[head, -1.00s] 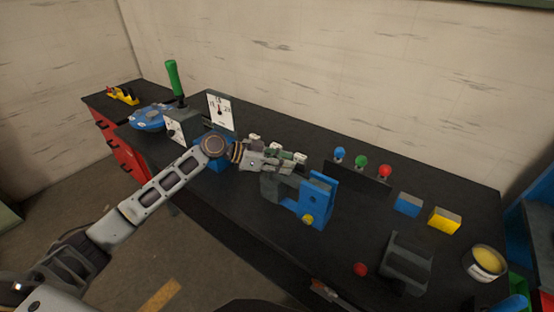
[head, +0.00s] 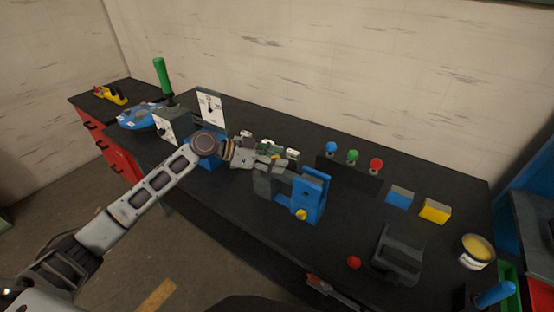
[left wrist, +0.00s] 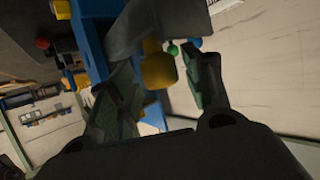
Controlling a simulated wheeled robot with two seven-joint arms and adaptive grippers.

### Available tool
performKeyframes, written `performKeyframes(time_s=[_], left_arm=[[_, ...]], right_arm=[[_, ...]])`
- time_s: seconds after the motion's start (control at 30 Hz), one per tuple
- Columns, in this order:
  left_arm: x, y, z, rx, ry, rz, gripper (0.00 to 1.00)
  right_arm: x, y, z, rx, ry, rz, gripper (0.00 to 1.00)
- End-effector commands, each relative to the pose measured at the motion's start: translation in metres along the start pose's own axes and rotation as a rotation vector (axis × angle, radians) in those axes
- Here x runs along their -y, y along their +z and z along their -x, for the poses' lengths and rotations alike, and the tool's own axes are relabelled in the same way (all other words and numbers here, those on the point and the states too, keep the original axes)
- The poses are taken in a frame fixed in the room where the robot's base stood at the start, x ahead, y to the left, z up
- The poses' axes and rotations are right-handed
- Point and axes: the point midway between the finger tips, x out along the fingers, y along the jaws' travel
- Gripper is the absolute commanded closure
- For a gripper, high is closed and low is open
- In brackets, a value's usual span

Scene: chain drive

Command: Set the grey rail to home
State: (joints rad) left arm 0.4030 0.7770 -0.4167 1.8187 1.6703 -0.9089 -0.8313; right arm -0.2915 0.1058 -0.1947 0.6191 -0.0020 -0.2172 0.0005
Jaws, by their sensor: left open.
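A blue upright frame (head: 312,195) stands mid-table with a yellow knob (head: 301,214) low on its front. A grey block (head: 265,182) sits at its left, partly under my gripper; I cannot tell whether this is the grey rail. My left gripper (head: 282,162) is above and behind the block, beside the frame. In the left wrist view its fingers (left wrist: 165,92) are apart, with a yellow cylindrical part (left wrist: 158,70) showing between them. The blue frame (left wrist: 90,40) and a dark grey part (left wrist: 155,22) lie beyond; contact cannot be told. My right gripper is not in view.
A stand with blue, green and red knobs (head: 353,157) is behind right. Blue (head: 400,197) and yellow (head: 435,210) blocks, a dark grey holder (head: 398,255), a red ball (head: 354,262) and a tin (head: 477,252) are right. A green-handled lever (head: 162,78) and dial (head: 210,106) stand left.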

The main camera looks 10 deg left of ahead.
Motion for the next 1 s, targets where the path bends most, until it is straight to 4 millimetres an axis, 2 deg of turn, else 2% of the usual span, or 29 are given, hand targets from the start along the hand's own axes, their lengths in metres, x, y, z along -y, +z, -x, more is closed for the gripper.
performKeyframes(time_s=[0.17, 0.8, 1.0], left_arm=[[0.001, 0.001, 0.014, 0.001, -0.001, 0.001, 0.50], [-0.001, 0.001, 0.090, 0.001, 0.000, -0.001, 0.50], [-0.001, 0.000, 0.106, 0.000, 0.001, 0.001, 0.50]], right_arm=[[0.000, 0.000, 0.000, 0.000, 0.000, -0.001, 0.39], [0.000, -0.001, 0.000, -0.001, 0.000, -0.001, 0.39], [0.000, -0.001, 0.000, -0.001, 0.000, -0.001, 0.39]])
